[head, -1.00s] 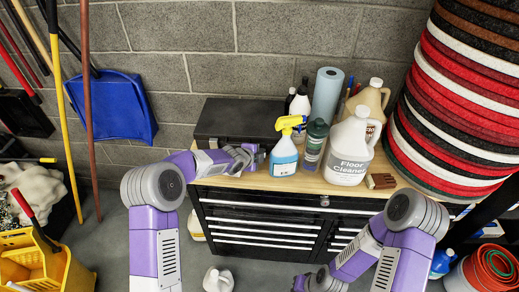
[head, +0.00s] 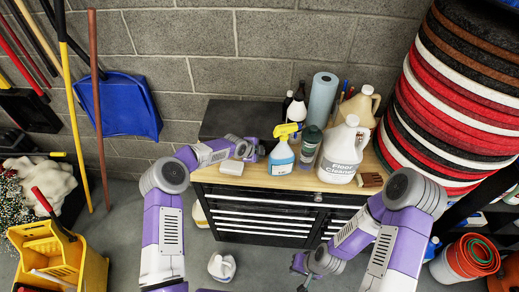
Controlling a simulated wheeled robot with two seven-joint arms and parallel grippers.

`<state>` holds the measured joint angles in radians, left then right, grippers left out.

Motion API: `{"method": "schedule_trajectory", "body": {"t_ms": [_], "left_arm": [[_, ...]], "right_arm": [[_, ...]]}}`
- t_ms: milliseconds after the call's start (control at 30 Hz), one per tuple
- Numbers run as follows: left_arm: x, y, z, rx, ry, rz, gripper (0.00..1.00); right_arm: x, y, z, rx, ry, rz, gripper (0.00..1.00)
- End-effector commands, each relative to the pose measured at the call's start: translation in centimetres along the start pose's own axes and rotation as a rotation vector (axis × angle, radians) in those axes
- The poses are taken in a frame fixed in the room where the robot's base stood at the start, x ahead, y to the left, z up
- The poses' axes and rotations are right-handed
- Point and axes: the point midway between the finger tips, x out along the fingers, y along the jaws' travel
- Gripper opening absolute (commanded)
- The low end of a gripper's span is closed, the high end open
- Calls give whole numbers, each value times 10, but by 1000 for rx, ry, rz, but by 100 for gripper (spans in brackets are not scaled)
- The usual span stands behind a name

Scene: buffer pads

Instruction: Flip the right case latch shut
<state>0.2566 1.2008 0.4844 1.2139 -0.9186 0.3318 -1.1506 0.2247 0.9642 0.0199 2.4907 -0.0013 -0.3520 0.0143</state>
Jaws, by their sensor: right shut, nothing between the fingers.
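The black case (head: 238,114) stands shut at the back left of the wooden cabinet top. My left arm crosses its front, and my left gripper (head: 251,151) is at the front right of the case. The right case latch is hidden behind that arm and gripper, so I cannot tell its position or whether it is touched. The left gripper's fingers are too small and covered to read. My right gripper (head: 298,266) hangs low in front of the cabinet drawers, shut and empty, away from the case.
A spray bottle (head: 281,158), a green-capped bottle (head: 307,149) and a Floor Cleaner jug (head: 343,155) stand close right of my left gripper. A small white block (head: 231,167) lies at the cabinet top's front edge. Stacked pads (head: 455,100) rise at the right.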

Motion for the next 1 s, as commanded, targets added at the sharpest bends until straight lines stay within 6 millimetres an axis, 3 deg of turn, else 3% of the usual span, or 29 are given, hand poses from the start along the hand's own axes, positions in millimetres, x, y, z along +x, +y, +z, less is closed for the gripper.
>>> {"method": "schedule_trajectory", "body": {"t_ms": [300, 333, 467, 1000], "left_arm": [[1, 1, -2, -3, 4, 5, 0], [1, 1, -2, -3, 4, 6, 29], [0, 1, -1, -3, 3, 5, 49], [-1, -3, 0, -2, 0, -3, 49]], "right_arm": [[0, 0, 0, 0, 0, 0, 0], [0, 0, 0, 0, 0, 0, 0], [0, 0, 0, 0, 0, 0, 0], [0, 0, 0, 0, 0, 0, 0]]}}
